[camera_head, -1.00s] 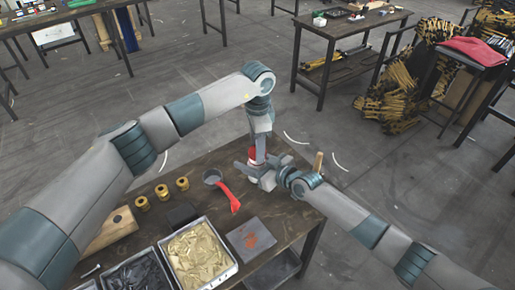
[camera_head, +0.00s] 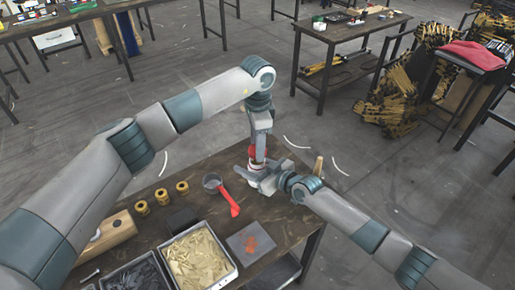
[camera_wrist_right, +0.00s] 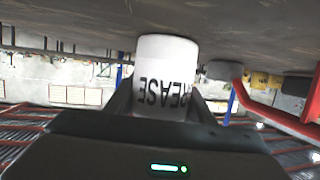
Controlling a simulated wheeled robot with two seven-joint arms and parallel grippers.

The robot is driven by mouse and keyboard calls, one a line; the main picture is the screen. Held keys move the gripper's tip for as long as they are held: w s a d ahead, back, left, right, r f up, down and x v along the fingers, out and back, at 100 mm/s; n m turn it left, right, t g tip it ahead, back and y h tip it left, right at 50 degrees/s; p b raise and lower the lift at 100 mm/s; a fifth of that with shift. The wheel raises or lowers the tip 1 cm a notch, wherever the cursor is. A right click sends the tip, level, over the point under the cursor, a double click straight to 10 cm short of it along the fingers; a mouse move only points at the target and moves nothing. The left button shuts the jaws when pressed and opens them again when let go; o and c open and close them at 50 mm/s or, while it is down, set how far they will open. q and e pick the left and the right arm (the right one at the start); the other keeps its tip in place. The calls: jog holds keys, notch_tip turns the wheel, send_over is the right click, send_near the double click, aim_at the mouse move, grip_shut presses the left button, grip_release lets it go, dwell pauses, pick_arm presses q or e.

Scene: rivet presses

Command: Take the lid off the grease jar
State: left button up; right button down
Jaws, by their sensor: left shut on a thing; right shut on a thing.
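The grease jar (camera_wrist_right: 165,75) is white with black "GREASE" lettering, seen upside down in the right wrist view, close to the dark tabletop. In the head view only a little white of it shows among the grippers. Its red lid (camera_head: 257,153) is visible just above, partly covered. My left gripper (camera_head: 258,151) comes down from above and is shut on the red lid. My right gripper (camera_head: 259,172) is shut around the jar body from the side; it also shows in the right wrist view (camera_wrist_right: 165,100). Any gap between lid and jar is too small to tell.
On the table (camera_head: 205,168), a grey cup-shaped tool with a red handle (camera_head: 229,202) lies left of the jar. Several brass parts (camera_head: 162,196), a metal tray of pale pieces (camera_head: 200,258), a tray of dark pieces (camera_head: 133,272) and a grey plate (camera_head: 250,243) sit nearer.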

pick_arm(q)
jog(key=shift+r, duration=1.2)
pick_arm(e)
jog(key=c, duration=0.8)
grip_release()
jog(key=shift+o, duration=0.2)
jog(key=shift+d, duration=0.1)
pick_arm(q)
jog(key=shift+f+b, duration=0.75)
pick_arm(e)
jog(key=v, duration=1.1)
jog(key=shift+s+d+r, duration=0.15)
jog(key=shift+s+d, duration=0.1)
jog(key=shift+d, duration=0.05)
